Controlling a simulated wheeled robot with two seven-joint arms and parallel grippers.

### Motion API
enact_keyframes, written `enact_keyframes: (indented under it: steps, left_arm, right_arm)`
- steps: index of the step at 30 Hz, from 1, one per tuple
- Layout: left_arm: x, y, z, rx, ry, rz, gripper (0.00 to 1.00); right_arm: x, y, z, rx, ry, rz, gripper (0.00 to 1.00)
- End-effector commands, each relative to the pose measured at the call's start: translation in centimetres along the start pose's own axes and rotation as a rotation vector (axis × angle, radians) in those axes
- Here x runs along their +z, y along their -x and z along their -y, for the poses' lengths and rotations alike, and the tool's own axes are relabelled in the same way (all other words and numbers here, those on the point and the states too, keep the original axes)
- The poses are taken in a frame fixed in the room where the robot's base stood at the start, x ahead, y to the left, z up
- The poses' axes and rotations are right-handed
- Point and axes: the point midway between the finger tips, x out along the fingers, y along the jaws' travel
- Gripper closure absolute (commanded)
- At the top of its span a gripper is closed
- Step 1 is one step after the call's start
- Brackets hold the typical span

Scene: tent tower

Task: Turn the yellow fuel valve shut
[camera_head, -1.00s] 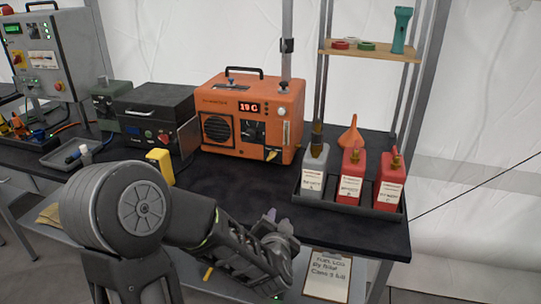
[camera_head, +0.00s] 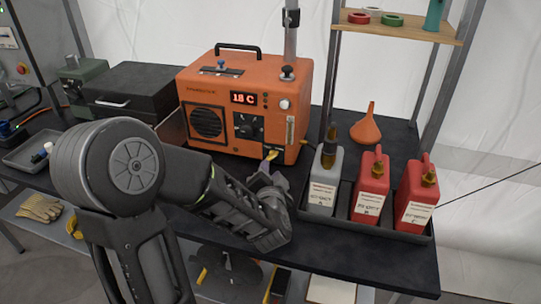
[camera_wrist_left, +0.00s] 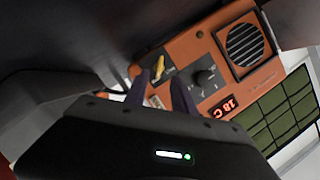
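The orange heater (camera_head: 235,110) stands on the dark table, its display reading 18 C. The small yellow fuel valve (camera_head: 271,155) is low on the right part of its front face. In the left wrist view the yellow valve (camera_wrist_left: 157,62) lies just beyond my fingertips. My left gripper (camera_head: 272,173) is just in front of and below the valve. Its two fingers (camera_wrist_left: 160,78) are apart with nothing visible between them, and the valve appears clear of them. My right gripper is not in view.
A black tray (camera_head: 372,226) with a grey can (camera_head: 322,178) and two red cans stands right of my left gripper. An orange funnel (camera_head: 366,128) stands behind it. A dark case (camera_head: 135,90) is left of the heater.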

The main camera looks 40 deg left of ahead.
Motion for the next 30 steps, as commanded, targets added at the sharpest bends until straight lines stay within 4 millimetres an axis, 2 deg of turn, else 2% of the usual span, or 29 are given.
enact_keyframes:
  steps: [8,11,21,25,30]
  left_arm:
    - [0.0,-0.5,0.0,0.0,0.001,0.001,0.69]
    - [0.1,-1.5,0.0,-0.001,0.002,0.002,0.69]
    - [0.0,-6.5,0.0,0.0,0.001,0.001,0.69]
    - [0.0,-7.6,0.0,0.0,0.001,0.0,0.69]
    - [0.0,-7.8,0.0,0.001,0.001,0.0,0.69]
  right_arm:
    - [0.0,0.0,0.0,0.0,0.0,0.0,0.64]
    - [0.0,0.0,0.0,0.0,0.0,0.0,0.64]
    - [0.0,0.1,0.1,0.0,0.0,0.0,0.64]
    - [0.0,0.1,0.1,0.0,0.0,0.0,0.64]
    - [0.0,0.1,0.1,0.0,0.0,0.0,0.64]
